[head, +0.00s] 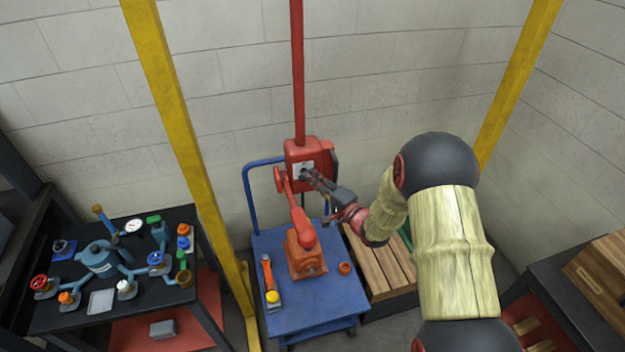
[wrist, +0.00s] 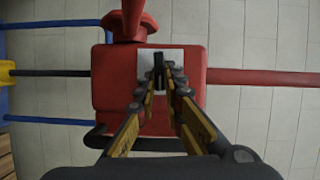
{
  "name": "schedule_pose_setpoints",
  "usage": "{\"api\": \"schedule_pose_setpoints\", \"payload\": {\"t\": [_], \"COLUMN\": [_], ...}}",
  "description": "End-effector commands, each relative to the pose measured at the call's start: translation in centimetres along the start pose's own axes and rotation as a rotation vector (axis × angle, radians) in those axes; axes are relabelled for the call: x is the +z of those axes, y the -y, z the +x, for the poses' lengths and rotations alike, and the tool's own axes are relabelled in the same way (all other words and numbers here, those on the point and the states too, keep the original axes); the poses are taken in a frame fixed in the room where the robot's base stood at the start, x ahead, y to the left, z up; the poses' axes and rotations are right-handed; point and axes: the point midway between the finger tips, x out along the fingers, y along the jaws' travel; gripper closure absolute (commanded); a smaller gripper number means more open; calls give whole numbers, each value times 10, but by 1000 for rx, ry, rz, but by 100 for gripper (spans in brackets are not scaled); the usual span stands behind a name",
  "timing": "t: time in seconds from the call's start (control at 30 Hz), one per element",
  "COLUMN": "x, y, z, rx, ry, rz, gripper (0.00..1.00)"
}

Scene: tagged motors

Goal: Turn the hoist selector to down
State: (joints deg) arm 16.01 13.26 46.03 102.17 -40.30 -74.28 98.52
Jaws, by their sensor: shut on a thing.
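The hoist selector (wrist: 157,64) is a small dark knob on a pale plate (wrist: 175,60) on the front of the red hoist box (head: 295,152). My gripper (head: 308,175) reaches the plate from the right in the head view. In the wrist view my gripper (wrist: 164,80) has its fingertips close together at the knob, shut on it. The fingers partly hide the knob, and its pointing direction and any markings cannot be read.
The box hangs on a red pole (head: 298,75) between yellow posts (head: 170,90). A red lever arm (head: 297,210) hangs beside it. Below stands a blue cart (head: 330,300) with an orange motor (head: 305,257). A black table (head: 75,315) with valves is at left.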

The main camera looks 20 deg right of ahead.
Motion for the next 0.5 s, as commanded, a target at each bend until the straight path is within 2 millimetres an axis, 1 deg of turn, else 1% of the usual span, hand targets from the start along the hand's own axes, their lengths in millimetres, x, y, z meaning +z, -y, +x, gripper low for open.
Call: {"api": "schedule_pose_setpoints", "payload": {"t": [0.2, 0.5], "x": [-1, -1], "y": [-2, -2], "z": [0, 0], "rx": [-22, -28], "ry": [-2, -2], "rz": [58, 74], "gripper": [100, 100]}}
